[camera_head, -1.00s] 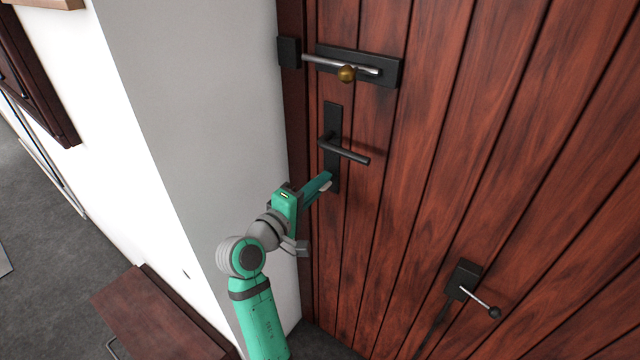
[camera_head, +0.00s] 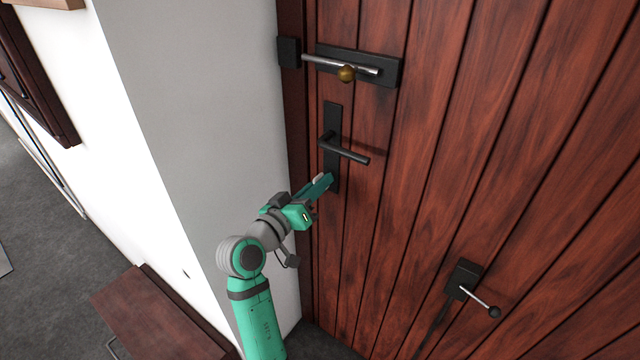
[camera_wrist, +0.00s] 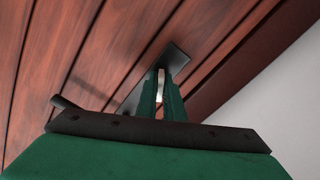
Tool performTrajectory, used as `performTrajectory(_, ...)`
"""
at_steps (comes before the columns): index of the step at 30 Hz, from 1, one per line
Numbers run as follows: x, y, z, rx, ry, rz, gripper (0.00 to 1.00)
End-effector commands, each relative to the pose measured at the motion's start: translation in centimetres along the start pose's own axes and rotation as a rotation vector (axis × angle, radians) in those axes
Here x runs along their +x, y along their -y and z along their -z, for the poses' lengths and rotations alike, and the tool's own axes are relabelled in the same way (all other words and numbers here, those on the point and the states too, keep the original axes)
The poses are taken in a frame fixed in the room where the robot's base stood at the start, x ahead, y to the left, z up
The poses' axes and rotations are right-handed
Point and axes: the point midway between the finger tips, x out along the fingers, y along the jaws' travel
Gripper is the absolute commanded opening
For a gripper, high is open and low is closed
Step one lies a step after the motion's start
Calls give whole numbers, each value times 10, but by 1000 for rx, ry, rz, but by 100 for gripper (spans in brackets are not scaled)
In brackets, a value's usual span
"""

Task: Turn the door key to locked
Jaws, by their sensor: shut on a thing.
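The plank door (camera_head: 430,130) carries a tall black lock plate (camera_head: 333,115) with a lever handle (camera_head: 346,152), which points right and slightly down. My gripper (camera_head: 326,182) is at the lower end of this plate, below the handle. In the wrist view, my gripper (camera_wrist: 160,88) has its fingers shut around a pale sliver, the key (camera_wrist: 161,82), against the dark plate (camera_wrist: 177,55). The key is mostly hidden between the fingers. The keyhole is hidden, so I cannot read the key's exact angle.
A second black fitting with a thin lever (camera_head: 480,299) is at the lower right. A grey wall (camera_head: 215,110) stands close on the left, and a low brown wooden piece (camera_head: 155,315) below it.

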Motion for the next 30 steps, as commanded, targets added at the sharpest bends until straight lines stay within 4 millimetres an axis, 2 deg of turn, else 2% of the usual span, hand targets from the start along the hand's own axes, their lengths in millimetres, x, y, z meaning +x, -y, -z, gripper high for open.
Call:
performTrajectory(15, 0, 0, -2, 408, 5, -2, 0)
performTrajectory(30, 0, 0, -3, 538, 6, -3, 0)
